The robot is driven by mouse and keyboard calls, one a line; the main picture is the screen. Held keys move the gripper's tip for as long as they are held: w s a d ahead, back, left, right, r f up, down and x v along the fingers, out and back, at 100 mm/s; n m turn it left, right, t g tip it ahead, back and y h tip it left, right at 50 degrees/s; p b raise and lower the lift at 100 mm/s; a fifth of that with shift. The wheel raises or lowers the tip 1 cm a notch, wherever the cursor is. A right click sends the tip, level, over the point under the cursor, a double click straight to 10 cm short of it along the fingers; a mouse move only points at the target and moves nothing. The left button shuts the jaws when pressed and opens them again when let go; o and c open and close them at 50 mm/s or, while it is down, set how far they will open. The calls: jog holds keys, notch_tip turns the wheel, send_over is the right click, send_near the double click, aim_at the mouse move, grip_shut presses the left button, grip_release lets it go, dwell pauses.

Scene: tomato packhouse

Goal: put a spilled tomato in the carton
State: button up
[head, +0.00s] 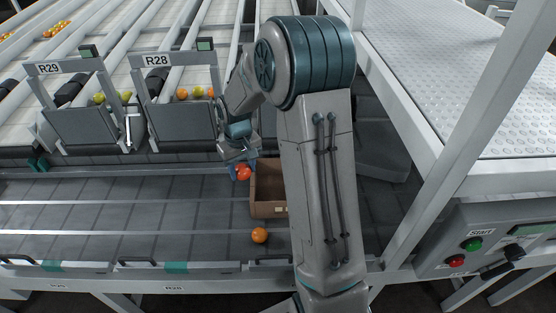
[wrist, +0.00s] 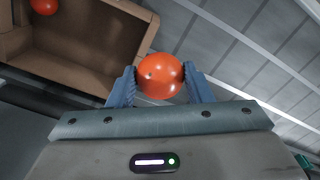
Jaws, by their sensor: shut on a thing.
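My gripper (wrist: 160,86) is shut on a red tomato (wrist: 160,75), with a blue finger on each side of it. In the head view the held tomato (head: 243,173) is just left of the carton's upper left corner, above the grey belt. The carton (head: 270,210) is an open brown box, partly hidden behind my arm. In the wrist view the carton (wrist: 88,62) is at the upper left, with another red tomato (wrist: 44,6) inside it. An orange tomato (head: 259,235) lies loose on the belt in front of the carton.
Lanes R29 (head: 50,68) and R28 (head: 157,60) end in grey gates at the back, with several tomatoes behind them. A control panel (head: 490,245) with green and red buttons stands at the right. The belt left of the carton is clear.

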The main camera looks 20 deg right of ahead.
jog(key=w+d+f+n, duration=0.2)
jog(key=d+f+n, duration=0.35)
jog(key=d, duration=0.35)
jog(key=shift+n, duration=0.25)
notch_tip(320, 180, down, 11)
jog(key=b, duration=0.8)
jog(key=shift+d+f, duration=0.15)
jog(key=shift+f+b, duration=0.6)
jog(key=o, duration=0.8)
jog(key=c, duration=0.3)
jog(key=shift+r, duration=0.1)
notch_tip(320, 180, up, 7)
jog(key=p, duration=0.5)
